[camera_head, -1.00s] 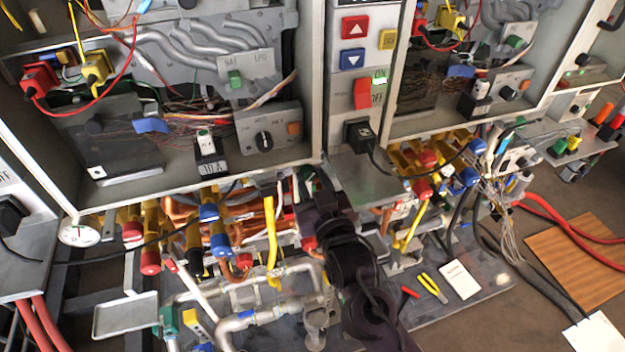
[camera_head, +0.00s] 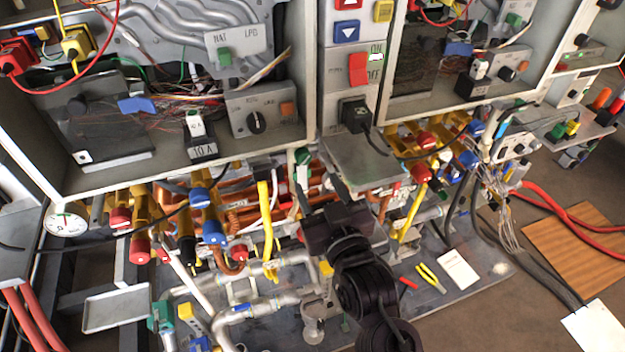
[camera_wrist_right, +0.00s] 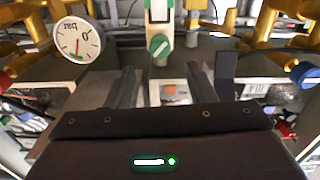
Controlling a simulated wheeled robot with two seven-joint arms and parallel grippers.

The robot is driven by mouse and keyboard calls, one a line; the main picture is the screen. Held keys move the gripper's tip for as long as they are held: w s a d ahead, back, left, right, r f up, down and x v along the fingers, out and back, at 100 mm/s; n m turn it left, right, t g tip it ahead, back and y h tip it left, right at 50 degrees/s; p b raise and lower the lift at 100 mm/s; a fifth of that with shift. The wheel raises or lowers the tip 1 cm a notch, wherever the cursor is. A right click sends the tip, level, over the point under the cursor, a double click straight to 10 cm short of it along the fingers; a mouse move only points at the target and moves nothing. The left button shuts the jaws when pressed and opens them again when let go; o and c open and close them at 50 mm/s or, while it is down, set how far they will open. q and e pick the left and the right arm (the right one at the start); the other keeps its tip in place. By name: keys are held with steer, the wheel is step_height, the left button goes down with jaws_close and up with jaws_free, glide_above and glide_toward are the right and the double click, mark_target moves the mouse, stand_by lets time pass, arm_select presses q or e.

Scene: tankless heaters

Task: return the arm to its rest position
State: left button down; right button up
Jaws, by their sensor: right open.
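My right gripper (camera_head: 322,214) is in front of the pipes below the heater cabinets, with my black right arm rising from the bottom of the head view. In the right wrist view my right gripper (camera_wrist_right: 175,78) shows two dark fingers set wide apart, with nothing held between them. Beyond the fingers, a valve with a round green knob (camera_wrist_right: 160,46) stands between them in the picture, apart from them. A white pressure gauge (camera_wrist_right: 78,40) is at the upper left of that view. My left gripper is not in view.
Yellow-handled, red- and blue-capped pipe fittings (camera_head: 208,230) crowd the left and middle. A small metal shelf (camera_head: 358,165) juts out above my right gripper. Pliers (camera_head: 432,278) and a white card (camera_head: 458,270) lie on the base plate. Red hoses (camera_head: 570,222) cross the right side.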

steer(key=shift+s+d, duration=0.15)
steer(key=shift+s, duration=0.35)
